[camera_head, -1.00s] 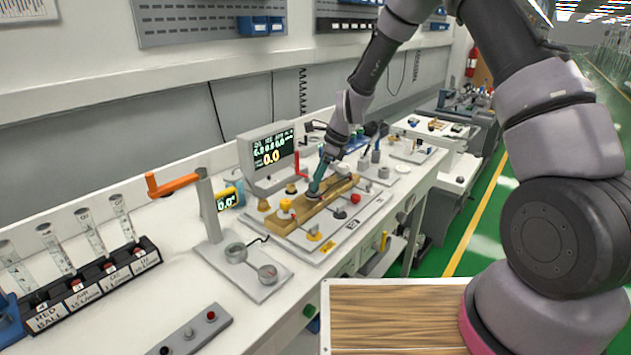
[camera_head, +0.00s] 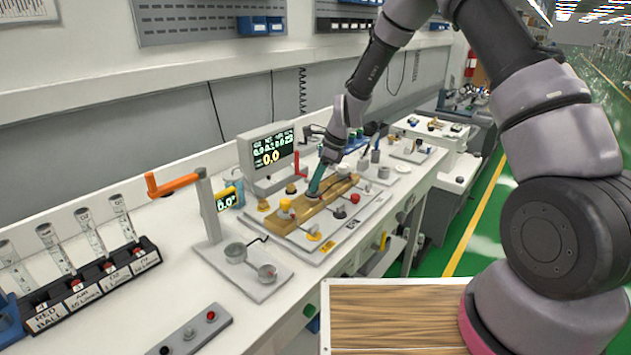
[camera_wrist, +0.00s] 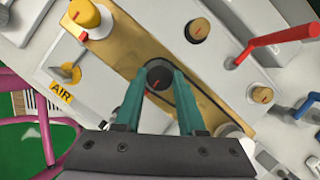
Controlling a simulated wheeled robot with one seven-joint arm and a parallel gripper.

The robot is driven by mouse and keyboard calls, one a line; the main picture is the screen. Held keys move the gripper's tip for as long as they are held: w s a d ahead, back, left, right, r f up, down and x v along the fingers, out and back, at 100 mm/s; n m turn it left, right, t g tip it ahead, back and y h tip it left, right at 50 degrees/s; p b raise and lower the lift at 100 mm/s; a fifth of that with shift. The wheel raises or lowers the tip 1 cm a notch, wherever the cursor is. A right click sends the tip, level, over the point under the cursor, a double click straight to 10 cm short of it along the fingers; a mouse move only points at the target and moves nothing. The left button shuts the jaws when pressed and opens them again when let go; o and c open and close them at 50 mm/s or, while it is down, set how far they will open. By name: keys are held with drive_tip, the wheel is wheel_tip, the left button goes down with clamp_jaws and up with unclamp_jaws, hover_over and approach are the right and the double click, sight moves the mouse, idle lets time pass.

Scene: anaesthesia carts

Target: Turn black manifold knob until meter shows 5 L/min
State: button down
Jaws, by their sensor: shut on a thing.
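The black manifold knob (camera_wrist: 159,77) has a red mark on its top and sits on the brass manifold block (camera_wrist: 122,30). The block also shows in the head view (camera_head: 285,222). My gripper (camera_wrist: 160,82) has two teal fingers, one on each side of the black knob, shut on it. In the head view my gripper (camera_head: 316,186) reaches down onto the block, and its fingers largely hide the knob. The meter (camera_head: 270,157) stands behind the block; its large line reads 0.0, and its smaller upper figures are hard to read.
A yellow knob (camera_wrist: 84,13), a brass knob (camera_wrist: 198,28) and a red lever (camera_wrist: 278,42) are near my gripper. An orange-handled crank stand (camera_head: 207,205) and a tube rack (camera_head: 90,285) stand to the left.

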drive_tip(key=n+g, duration=0.1)
drive_tip(key=n, duration=0.1)
drive_tip(key=n+g, duration=0.1)
drive_tip(key=n, duration=0.2)
drive_tip(key=shift+w+h, duration=0.2)
drive_tip(key=shift+h, duration=0.1)
drive_tip(key=n+g, duration=0.1)
drive_tip(key=n, duration=0.2)
drive_tip(key=n+h, duration=0.1)
drive_tip(key=n, duration=0.2)
drive_tip(key=shift+w+a+n+g+h, duration=0.1)
drive_tip(key=shift+a+n+g+h, duration=0.05)
drive_tip(key=shift+n+g+h, duration=0.2)
drive_tip(key=n+h, duration=0.1)
drive_tip(key=n, duration=0.2)
drive_tip(key=n+g+h, duration=0.1)
drive_tip(key=n, duration=0.2)
drive_tip(key=shift+w+a+n, duration=0.1)
drive_tip(key=shift+a+n, duration=0.1)
drive_tip(key=shift+n, duration=0.05)
drive_tip(key=n+h, duration=0.1)
drive_tip(key=n, duration=0.1)
drive_tip(key=n+h, duration=0.1)
drive_tip(key=n, duration=0.1)
drive_tip(key=shift+a+n+t, duration=0.1)
drive_tip(key=shift+n+t, duration=0.15)
drive_tip(key=shift+n, duration=0.45)
drive_tip(key=c, duration=0.5)
unclamp_jaws()
